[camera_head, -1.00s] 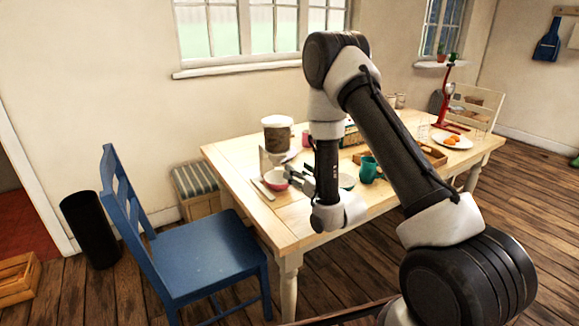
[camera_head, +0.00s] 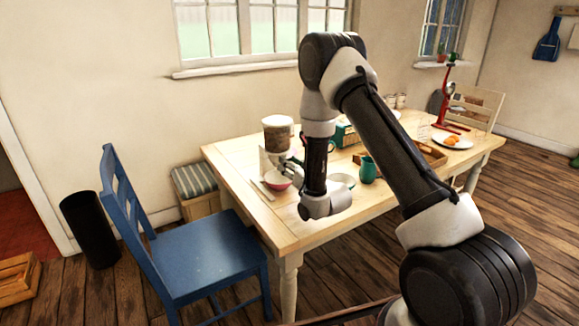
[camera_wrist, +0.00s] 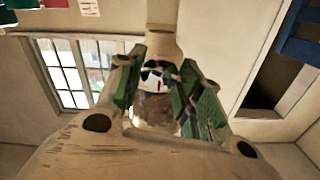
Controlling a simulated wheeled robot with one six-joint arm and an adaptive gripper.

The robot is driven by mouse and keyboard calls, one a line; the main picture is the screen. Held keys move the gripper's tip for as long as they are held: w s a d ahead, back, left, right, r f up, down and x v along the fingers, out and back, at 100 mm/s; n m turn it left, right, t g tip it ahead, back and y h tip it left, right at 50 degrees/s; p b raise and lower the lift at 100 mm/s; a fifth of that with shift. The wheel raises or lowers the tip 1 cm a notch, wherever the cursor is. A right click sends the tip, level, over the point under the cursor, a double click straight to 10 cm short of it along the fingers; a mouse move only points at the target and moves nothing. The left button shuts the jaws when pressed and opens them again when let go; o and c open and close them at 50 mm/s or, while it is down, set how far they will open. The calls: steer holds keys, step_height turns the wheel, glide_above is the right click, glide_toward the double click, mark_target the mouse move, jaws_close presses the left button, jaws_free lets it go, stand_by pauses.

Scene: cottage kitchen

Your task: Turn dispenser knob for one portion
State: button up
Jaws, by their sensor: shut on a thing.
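The dispenser (camera_head: 278,136) stands upright at the table's near left, with a brown-filled hopper, a pale lid and a white stand. A red bowl (camera_head: 277,181) with a pale inside sits at its foot. My gripper (camera_head: 292,160) reaches the dispenser's right side, just under the hopper, partly hidden by my arm. The knob is too small to make out in the head view.
The wooden table (camera_head: 235,165) also holds a teal mug (camera_head: 368,170), a plate with orange fruit (camera_head: 452,142) and a red stand (camera_head: 443,105). A blue chair (camera_head: 205,250) stands at the near left. A black bin (camera_head: 90,230) is by the wall.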

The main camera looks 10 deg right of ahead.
steer(key=shift+m, duration=0.3)
steer(key=m, duration=2.3)
stand_by(0.5)
steer(key=o, duration=1)
steer(key=shift+o, duration=0.2)
